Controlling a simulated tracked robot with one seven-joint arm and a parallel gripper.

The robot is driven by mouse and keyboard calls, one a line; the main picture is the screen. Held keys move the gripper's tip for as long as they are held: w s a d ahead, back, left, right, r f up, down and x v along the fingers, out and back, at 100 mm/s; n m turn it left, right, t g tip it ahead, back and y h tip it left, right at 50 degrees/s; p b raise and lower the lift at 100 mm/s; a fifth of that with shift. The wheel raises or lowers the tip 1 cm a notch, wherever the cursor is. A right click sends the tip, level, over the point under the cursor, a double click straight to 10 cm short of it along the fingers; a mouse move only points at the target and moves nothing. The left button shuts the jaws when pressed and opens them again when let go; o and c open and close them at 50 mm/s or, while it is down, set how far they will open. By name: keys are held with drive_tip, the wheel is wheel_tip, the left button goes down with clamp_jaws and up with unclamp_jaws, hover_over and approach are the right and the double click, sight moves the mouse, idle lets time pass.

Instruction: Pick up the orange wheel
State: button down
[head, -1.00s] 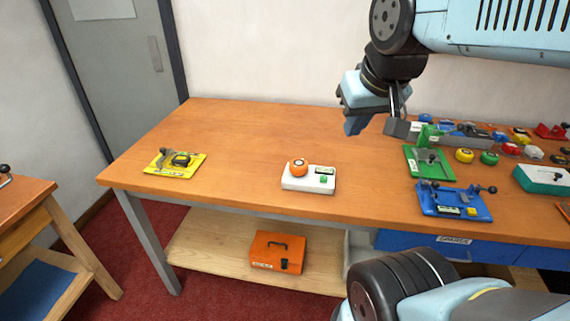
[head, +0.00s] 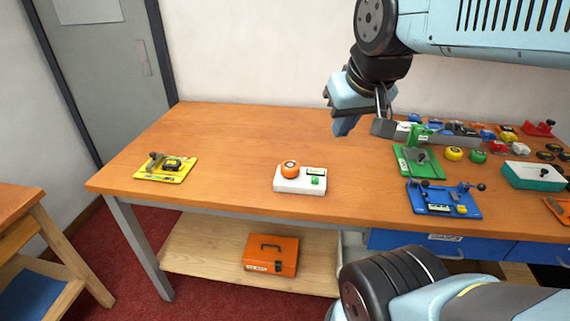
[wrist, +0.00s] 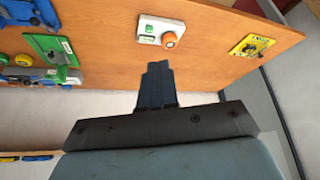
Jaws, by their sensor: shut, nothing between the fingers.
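The orange wheel (head: 290,169) sits on the left part of a white base (head: 300,186) on the bench, beside a small green knob (head: 316,180). In the wrist view the orange wheel (wrist: 169,40) shows beyond my fingertips, on the white base (wrist: 150,27). My gripper (head: 343,127) is in the air above the bench, up and to the right of the wheel and apart from it. In the wrist view my gripper (wrist: 158,68) is shut, its fingers together and empty.
Green (head: 418,163) and blue (head: 443,199) plates with fixtures stand at the right, with a teal-and-white box (head: 535,176) and several loose coloured wheels. The bench between the yellow plate and white base is clear.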

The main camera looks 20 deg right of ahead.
sight(290, 163)
idle(0.3)
drive_tip(key=c, duration=1.6)
unclamp_jaws()
drive_tip(key=shift+w, duration=0.25)
drive_tip(key=o, duration=1.2)
drive_tip(key=w+f+g, duration=0.1)
drive_tip(key=w, duration=0.3)
drive_tip(key=w+f+m+g, duration=0.1)
drive_tip(key=w, duration=0.3)
drive_tip(key=w+a+f+g, duration=0.1)
drive_tip(key=w, duration=0.4)
drive_tip(key=shift+a+h, duration=0.1)
drive_tip(key=shift+h, duration=0.3)
drive_tip(key=shift+o, duration=1.2)
drive_tip(key=w+f+m+g, duration=0.1)
drive_tip(key=w+f+g, duration=0.1)
drive_tip(key=w+f, duration=0.7)
drive_tip(key=shift+w+a+y, duration=0.3)
drive_tip(key=shift+w+a, duration=0.15)
drive_tip(key=shift+w, duration=0.75)
drive_tip(key=shift+m+g, duration=0.3)
drive_tip(key=f, duration=1.4)
drive_tip(key=shift+w+d+f, duration=0.15)
drive_tip(key=shift+w+d, duration=0.05)
drive_tip(key=shift+w, duration=0.15)
